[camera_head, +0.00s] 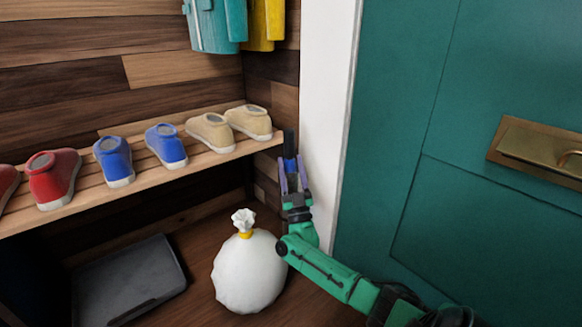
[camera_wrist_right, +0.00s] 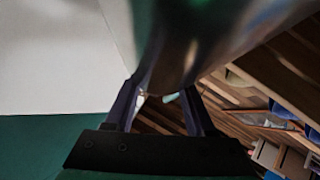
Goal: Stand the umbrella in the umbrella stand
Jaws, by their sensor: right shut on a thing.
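My right gripper (camera_head: 291,165) is shut on a slim dark upright thing with a blue part, which I take to be the umbrella (camera_head: 289,142). Its top sticks up above the purple fingers, beside the right end of the shoe shelf. In the right wrist view, a dark, glossy, blurred body, likely the umbrella (camera_wrist_right: 185,40), fills the top middle, at the two fingers (camera_wrist_right: 162,92). Its lower part is hidden in the head view. I cannot make out the umbrella stand in either view. My left gripper is not in view.
A slatted wooden shelf (camera_head: 92,193) holds red, blue and tan shoes. A tied white bag (camera_head: 249,272) stands on the floor left of my right arm. A dark flat case (camera_head: 130,280) lies under the shelf. A green door (camera_head: 420,150) with a brass handle is at right.

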